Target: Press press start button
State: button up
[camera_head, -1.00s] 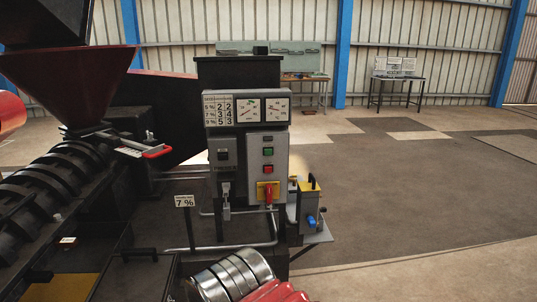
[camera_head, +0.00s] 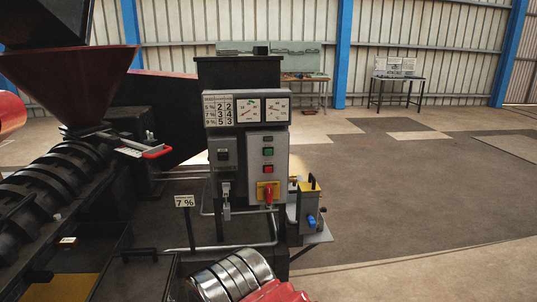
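The press control panel (camera_head: 254,175) stands in the middle of the view, on a dark cabinet. Its right plate carries a green button (camera_head: 268,152), which looks like the start button, with a red button (camera_head: 268,169) below it. The labels are too small to read. Below them, a red rotary handle (camera_head: 268,193) sits on a yellow plate. My gripper's fingers do not show. Nothing covers the buttons.
Two dials (camera_head: 263,111) and a number chart sit above the buttons. A grey box with a blue knob (camera_head: 311,220) stands at right. Pipes and a "7 %" sign (camera_head: 184,201) stand in front at left. Open floor (camera_head: 420,190) lies right.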

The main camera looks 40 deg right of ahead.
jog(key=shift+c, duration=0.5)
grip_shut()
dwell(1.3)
